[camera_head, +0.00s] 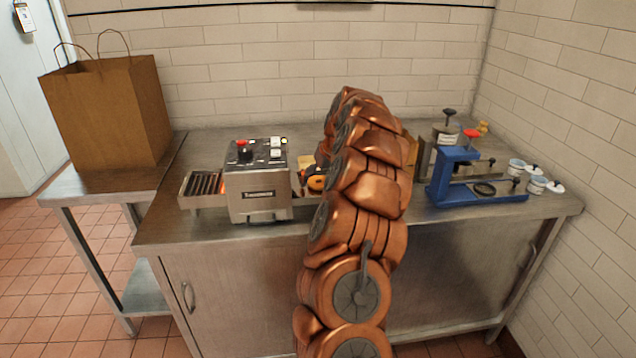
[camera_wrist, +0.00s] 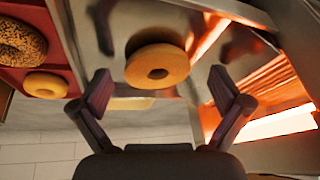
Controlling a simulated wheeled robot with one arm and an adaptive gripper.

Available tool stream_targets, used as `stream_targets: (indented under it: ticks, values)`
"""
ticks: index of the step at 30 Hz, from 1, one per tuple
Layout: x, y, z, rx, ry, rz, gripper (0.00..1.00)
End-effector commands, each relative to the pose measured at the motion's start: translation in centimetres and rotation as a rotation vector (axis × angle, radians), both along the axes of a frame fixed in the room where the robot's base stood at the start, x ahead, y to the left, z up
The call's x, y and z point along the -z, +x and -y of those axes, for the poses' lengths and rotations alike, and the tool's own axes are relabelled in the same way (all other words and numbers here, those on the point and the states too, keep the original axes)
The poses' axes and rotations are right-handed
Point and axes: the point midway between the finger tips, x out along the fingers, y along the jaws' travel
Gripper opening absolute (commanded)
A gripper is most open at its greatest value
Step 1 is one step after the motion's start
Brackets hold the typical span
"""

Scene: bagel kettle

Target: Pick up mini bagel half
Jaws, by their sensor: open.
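A plain tan mini bagel half (camera_wrist: 157,66) with a small hole lies on a shiny metal surface in the wrist view. My gripper (camera_wrist: 160,74) is open, with one finger on each side of the bagel half and visible gaps to both. Nothing is held. In the head view my arm hides most of the gripper and its surroundings. A small orange and dark shape shows at the arm's left edge, too small to tell what it is.
A steel conveyor toaster (camera_head: 258,190) stands left of my arm; glowing orange heating parts (camera_wrist: 270,85) show at right in the wrist view. A red tray (camera_wrist: 68,55) holds a seeded bagel (camera_wrist: 20,42) and a plain one (camera_wrist: 45,84). A blue press (camera_head: 455,175) stands right.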

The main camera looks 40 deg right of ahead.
Motion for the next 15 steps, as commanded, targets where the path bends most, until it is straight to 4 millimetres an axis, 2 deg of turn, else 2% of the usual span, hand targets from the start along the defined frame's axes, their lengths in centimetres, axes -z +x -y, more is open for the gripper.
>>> stream_targets:
  ticks: [2,15]
  values:
    - [0.02,-0.01,0.02,0.0,0.0,0.0,0.96]
    - [0.0,-0.02,0.03,0.0,0.0,0.0,0.5]
